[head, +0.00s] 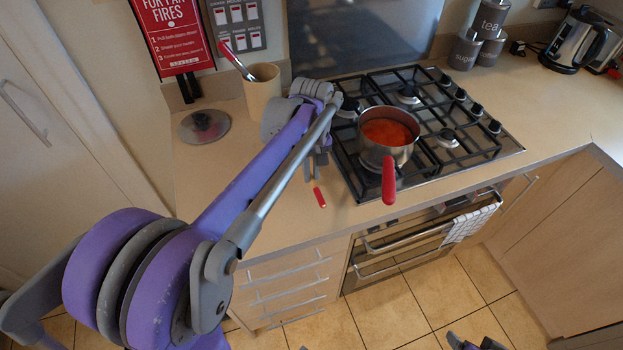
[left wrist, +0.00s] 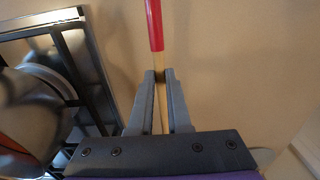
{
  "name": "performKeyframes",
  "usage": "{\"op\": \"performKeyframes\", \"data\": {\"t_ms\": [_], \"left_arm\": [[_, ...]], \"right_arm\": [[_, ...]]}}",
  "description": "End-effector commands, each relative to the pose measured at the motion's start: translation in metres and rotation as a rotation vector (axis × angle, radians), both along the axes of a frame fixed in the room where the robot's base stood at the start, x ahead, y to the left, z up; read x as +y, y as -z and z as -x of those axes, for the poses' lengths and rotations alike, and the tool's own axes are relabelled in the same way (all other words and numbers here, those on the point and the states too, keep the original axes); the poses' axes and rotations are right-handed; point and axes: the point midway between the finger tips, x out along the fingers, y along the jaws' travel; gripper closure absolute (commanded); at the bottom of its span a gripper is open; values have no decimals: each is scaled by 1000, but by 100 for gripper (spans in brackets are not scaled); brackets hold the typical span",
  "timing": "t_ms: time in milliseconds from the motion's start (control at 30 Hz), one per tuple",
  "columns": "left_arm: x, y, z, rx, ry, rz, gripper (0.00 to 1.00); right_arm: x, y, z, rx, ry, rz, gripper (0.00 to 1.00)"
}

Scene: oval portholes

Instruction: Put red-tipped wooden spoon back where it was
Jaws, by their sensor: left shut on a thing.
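The red-tipped wooden spoon (head: 320,197) is held over the counter left of the hob. Its red end points toward the counter's front edge. In the left wrist view its red end (left wrist: 154,25) and pale wooden handle show between the fingers. My left gripper (head: 316,160), partly hidden by its own arm in the head view, is shut on the wooden part of the spoon. The spoon's other end is hidden. Grey tips of my right gripper (head: 475,343) just show at the bottom edge; their opening is unclear.
A beige utensil pot (head: 262,97) with a red-handled utensil (head: 236,62) stands behind my left arm. A glass lid (head: 204,127) lies left of it. A pot of red sauce (head: 388,133) with a red handle sits on the hob (head: 490,150). The right counter is mostly clear.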

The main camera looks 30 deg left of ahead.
Motion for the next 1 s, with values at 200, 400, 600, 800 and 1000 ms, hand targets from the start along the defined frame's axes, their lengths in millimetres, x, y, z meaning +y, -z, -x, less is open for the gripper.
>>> {"op": "performKeyframes", "data": {"t_ms": [200, 400, 600, 800, 1000], "left_arm": [[0, 30, 0, 0, 0, 0, 100], [0, 34, 0, 0, 0, 0, 100], [0, 35, 0, 0, 0, 0, 80], [0, 35, 0, 0, 0, 0, 54], [0, 35, 0, 0, 0, 0, 54]], "right_arm": [[0, 2, 1, 1, 0, 0, 24], [0, 2, 1, 1, 0, 0, 24], [0, 4, 1, 2, 0, 0, 24], [0, 3, 1, 2, 0, 0, 24], [0, 3, 1, 2, 0, 0, 24]]}}
